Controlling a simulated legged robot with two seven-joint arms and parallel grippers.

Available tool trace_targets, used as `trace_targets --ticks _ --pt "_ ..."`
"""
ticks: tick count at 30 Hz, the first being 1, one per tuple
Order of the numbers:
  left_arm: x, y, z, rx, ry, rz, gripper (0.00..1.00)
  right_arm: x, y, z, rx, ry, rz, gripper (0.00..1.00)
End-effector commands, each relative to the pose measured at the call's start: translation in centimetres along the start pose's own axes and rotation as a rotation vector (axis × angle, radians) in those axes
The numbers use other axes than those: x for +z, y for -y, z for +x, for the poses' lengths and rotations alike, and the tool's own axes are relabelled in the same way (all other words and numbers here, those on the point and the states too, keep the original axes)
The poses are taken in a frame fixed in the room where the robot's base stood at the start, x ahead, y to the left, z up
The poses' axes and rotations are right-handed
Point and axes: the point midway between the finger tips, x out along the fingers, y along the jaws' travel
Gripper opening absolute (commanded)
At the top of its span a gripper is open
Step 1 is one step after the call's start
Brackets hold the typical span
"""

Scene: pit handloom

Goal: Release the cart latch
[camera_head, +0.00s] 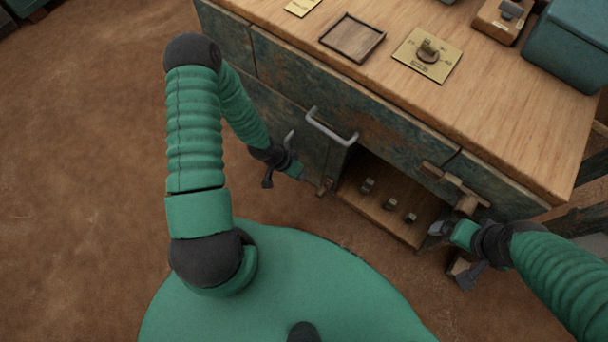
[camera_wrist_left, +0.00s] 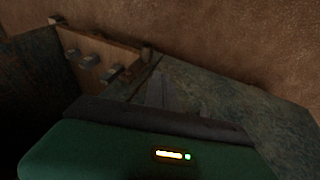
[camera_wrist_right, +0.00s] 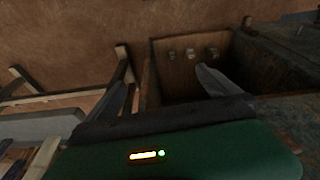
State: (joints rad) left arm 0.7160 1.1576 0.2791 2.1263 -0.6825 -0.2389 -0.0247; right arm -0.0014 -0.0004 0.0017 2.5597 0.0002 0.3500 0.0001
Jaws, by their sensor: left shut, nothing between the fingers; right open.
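The cart (camera_head: 520,85) is a wooden-topped cabinet with worn blue-green sides. A wooden bar with a crosspiece (camera_head: 456,186), which looks like a latch, is on its front right of the open compartment. A small wooden piece (camera_head: 325,187) sits at the compartment's lower left; I cannot tell which one is the cart latch. My left gripper (camera_head: 308,177) is shut and empty, close to the small wooden piece; contact cannot be told. Its closed fingers show in the left wrist view (camera_wrist_left: 157,88). My right gripper (camera_head: 440,229) is open, just below the wooden bar, its fingers apart in the right wrist view (camera_wrist_right: 165,88).
The open compartment (camera_head: 350,195) holds several small metal pieces (camera_head: 390,204). A metal handle (camera_head: 331,128) sticks out above it. On top are a tray (camera_head: 352,38), a brass plate with a knob (camera_head: 427,55) and a teal box (camera_head: 570,45). Brown floor at left is clear.

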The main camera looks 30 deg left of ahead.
Motion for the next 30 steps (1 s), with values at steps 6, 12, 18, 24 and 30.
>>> trace_targets --ticks 6,12,18,24,30 --pt "-0.2 0.0 -4.6 0.0 -0.001 0.003 0.0 -0.6 -0.1 -2.5 0.001 0.001 0.004 1.0" --pt "1.1 1.8 -3.7 0.042 -0.014 0.007 0.0 -0.2 -0.1 -1.1 0.001 0.001 0.003 1.0" --pt "1.4 2.7 -2.8 0.068 -0.033 0.045 0.0 0.0 -0.1 -0.1 0.001 0.001 0.002 1.0" --pt "1.4 2.4 0.8 0.064 -0.029 0.049 0.0 0.5 -0.1 2.1 0.001 0.001 0.003 1.0" --pt "1.3 2.2 5.4 0.067 -0.03 0.046 0.0 1.1 -0.1 4.5 0.001 0.001 0.003 1.0"
